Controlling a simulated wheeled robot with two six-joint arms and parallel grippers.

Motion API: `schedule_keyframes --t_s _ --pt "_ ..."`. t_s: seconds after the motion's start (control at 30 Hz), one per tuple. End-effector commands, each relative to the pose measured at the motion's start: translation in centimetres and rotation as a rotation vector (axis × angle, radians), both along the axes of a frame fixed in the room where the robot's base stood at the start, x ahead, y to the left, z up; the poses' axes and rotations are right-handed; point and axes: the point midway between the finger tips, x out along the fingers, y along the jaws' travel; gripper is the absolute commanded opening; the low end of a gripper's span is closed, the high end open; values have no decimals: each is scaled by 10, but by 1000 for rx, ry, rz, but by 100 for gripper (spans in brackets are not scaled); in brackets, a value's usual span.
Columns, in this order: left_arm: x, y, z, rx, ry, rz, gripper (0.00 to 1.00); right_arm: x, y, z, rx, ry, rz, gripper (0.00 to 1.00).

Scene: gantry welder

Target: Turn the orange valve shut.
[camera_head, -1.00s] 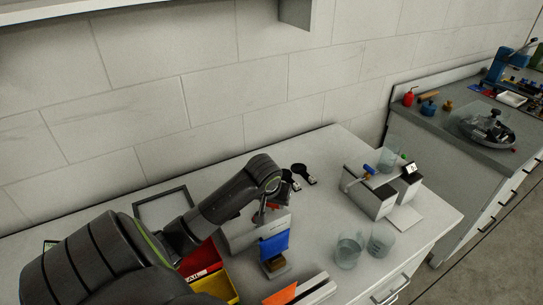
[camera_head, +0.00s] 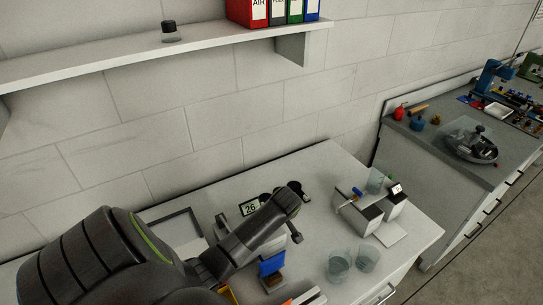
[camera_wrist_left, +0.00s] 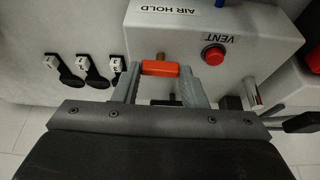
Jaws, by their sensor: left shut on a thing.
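The orange valve handle (camera_wrist_left: 160,69) is a short bar lying across the wrist picture, with a brass stem (camera_wrist_left: 161,56) beside it. It sits on a light grey box (camera_wrist_left: 255,25) labelled AIR HOLD and VENT. My left gripper (camera_wrist_left: 158,74) has one finger at each end of the bar and is shut on it. In the head view my left arm (camera_head: 250,240) reaches over the bench and hides the valve and fingertips. My right gripper is in neither view.
A red VENT button (camera_wrist_left: 214,55) is right of the handle. Black tagged hooks (camera_wrist_left: 67,72) are left. In the head view, a blue block (camera_head: 271,264), glass beakers (camera_head: 340,264) and a grey device (camera_head: 358,214) share the bench. A shelf (camera_head: 120,60) hangs above.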

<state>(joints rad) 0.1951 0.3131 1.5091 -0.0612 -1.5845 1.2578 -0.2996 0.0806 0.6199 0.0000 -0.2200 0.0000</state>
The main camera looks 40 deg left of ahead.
Motion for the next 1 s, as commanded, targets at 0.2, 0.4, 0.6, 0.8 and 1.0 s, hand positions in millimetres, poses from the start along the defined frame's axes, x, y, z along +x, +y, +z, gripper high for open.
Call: schedule_keyframes --t_s 0.2,0.4,0.6,0.8,1.0 --pt "1 0 1 1 -1 43 15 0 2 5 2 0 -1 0" --pt "1 0 0 1 -2 50 15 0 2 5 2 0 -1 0" --pt "1 0 0 1 -2 50 15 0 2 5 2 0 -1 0" --pt "1 0 0 1 -1 49 59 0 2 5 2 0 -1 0" --pt "1 0 0 1 -1 48 60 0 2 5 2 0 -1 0"
